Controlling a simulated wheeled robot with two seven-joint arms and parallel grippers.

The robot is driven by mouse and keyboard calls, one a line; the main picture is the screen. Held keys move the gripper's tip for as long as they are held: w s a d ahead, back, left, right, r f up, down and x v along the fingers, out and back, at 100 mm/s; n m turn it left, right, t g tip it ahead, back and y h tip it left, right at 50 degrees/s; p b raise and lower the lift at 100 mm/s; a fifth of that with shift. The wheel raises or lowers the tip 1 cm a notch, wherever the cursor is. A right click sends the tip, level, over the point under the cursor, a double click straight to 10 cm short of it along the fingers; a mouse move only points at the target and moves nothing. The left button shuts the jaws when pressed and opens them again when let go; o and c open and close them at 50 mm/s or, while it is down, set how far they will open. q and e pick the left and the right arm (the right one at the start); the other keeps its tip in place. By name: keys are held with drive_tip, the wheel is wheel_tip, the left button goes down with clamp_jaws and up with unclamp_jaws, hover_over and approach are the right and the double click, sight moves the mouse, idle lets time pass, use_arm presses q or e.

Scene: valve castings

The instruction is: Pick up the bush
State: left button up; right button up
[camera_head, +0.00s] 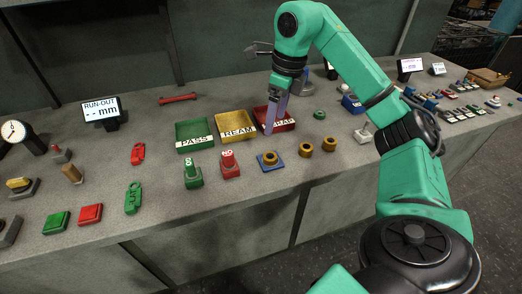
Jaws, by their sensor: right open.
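Several brass-coloured bushes are on the grey bench. One bush (269,157) sits on a small blue block (272,167). Two more ring-shaped bushes stand to its right, a middle one (305,150) and a right one (329,144). My right gripper (271,128) points down in front of the red SCRAP tray (288,125) and hides part of it. It is open, with no bush seen between its fingers. It is behind and above the bush on the blue block, apart from it. My left gripper is not in view.
A green PASS tray (194,132) and a yellow REAM tray (236,124) stand left of the SCRAP tray. Green (193,174) and red (230,164) gauges stand left of the blue block. A RUN-OUT display (100,112) is at the left. Bench space beyond the right bush is clear.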

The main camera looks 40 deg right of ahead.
approach(271, 153)
drive_tip(key=shift+s+a+f, duration=0.35)
drive_tip(key=shift+s+a, duration=0.3)
drive_tip(key=shift+s, duration=0.05)
drive_tip(key=shift+w+f+b, duration=0.3)
drive_tip(key=shift+f, duration=0.6)
drive_tip(key=f, duration=0.5)
drive_tip(key=shift+w+a+f, duration=0.1)
drive_tip(key=shift+w+f, duration=0.05)
drive_tip(key=shift+w, duration=0.25)
drive_tip(key=shift+w+f, duration=0.15)
drive_tip(key=shift+f, duration=0.35)
drive_tip(key=c, duration=0.3)
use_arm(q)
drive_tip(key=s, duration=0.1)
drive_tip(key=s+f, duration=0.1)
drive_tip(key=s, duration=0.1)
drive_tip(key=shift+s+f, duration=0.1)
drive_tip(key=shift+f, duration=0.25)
use_arm(e)
clamp_jaws()
